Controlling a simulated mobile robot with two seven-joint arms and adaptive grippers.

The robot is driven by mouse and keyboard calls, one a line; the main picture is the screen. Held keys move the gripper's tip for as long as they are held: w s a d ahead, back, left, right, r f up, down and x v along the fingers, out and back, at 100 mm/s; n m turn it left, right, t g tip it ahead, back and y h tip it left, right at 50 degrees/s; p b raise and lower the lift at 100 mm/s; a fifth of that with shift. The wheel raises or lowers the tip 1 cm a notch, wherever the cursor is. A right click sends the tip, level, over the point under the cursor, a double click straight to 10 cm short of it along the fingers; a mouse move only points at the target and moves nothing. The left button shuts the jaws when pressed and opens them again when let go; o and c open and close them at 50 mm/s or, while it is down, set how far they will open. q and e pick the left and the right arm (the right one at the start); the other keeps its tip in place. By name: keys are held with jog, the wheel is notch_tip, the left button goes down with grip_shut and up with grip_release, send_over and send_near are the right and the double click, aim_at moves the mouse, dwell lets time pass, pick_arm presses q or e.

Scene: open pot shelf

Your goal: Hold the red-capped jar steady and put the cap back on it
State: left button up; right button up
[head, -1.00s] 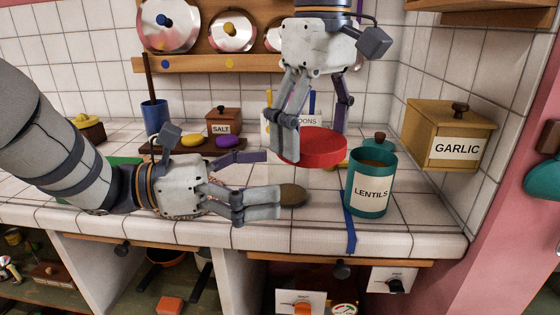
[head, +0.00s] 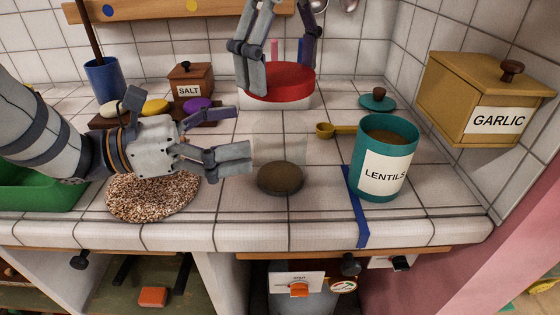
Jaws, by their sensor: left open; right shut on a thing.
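The red cap (head: 285,80) is gripped by my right gripper (head: 279,76) at the back of the counter, raised in front of a white container. A clear, see-through jar (head: 280,155) with dark brown contents at its bottom seems to stand upright on the counter, uncapped; its walls are hard to make out. My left gripper (head: 243,132) is open, its fingers pointing right. The lower finger's tip is close to the jar's left side; I cannot tell whether it touches. The cap is behind the jar and apart from it.
A teal LENTILS canister (head: 388,168) stands right of the jar, by a blue strip (head: 356,208) and a yellow scoop (head: 335,130). A teal lid (head: 377,100) lies behind. A speckled mat (head: 150,198) lies below my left gripper. The GARLIC box (head: 480,85) is at right.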

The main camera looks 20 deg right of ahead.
aim_at(283, 152)
pick_arm(q)
notch_tip(283, 152, down, 6)
jog(key=shift+r, duration=0.2)
jog(key=d, duration=0.7)
jog(key=shift+d+r, duration=0.25)
jog(key=c, duration=1.8)
pick_arm(e)
jog(key=shift+d+f, duration=0.1)
jog(key=shift+f, duration=2.4)
jog(key=shift+f, duration=0.9)
jog(key=shift+f, duration=0.5)
